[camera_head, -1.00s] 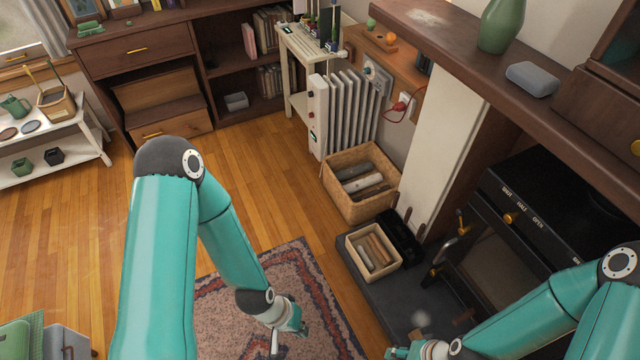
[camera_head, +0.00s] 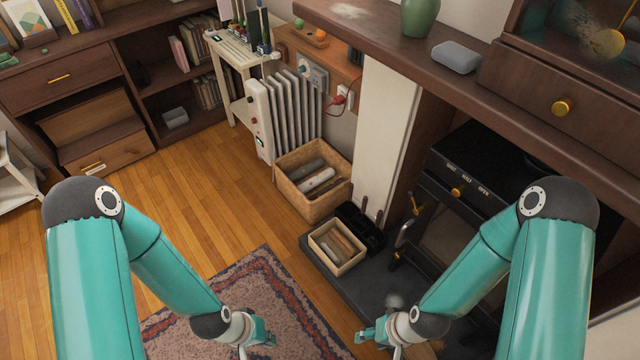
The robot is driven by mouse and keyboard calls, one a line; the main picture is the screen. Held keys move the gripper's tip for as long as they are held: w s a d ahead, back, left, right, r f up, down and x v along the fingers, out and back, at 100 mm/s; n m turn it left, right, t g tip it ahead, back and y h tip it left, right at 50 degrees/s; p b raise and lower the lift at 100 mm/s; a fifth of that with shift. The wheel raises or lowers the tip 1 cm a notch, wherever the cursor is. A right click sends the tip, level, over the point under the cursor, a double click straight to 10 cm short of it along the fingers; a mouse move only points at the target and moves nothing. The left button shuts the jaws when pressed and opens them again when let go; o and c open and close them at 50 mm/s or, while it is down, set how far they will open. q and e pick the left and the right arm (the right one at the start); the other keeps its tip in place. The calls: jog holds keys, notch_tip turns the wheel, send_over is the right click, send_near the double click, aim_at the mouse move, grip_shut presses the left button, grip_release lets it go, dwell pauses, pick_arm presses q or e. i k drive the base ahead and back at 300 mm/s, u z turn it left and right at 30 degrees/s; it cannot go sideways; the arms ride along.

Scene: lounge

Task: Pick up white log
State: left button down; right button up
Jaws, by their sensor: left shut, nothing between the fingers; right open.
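A whitish log (camera_head: 317,180) lies among darker logs in the large wicker basket (camera_head: 326,208) in front of the radiator. A smaller basket (camera_head: 347,269) nearer to me holds several brown and grey sticks. My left gripper (camera_head: 264,338) is over the rug, well below and left of the baskets in the picture, shut and empty. My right gripper (camera_head: 366,336) is open and empty, near the front end of the dark hearth slab. Neither gripper touches a log or basket.
A white radiator (camera_head: 290,112) stands behind the large basket. A black stove (camera_head: 470,190) and a dark hearth slab (camera_head: 372,298) are on the right, with a black holder (camera_head: 362,226) beside the baskets. The wooden floor (camera_head: 205,190) on the left is clear.

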aim_at(306, 187)
jog(key=u, duration=0.45)
jog(key=k, duration=1.15)
jog(key=u, duration=0.9)
jog(key=i, duration=2.7)
jog(key=z, duration=0.3)
jog(key=i, duration=1.35)
jog(key=z, duration=1.1)
jog(key=i, duration=1.3)
jog(key=z, duration=0.85)
jog(key=i, duration=0.35)
jog(key=z, duration=0.2)
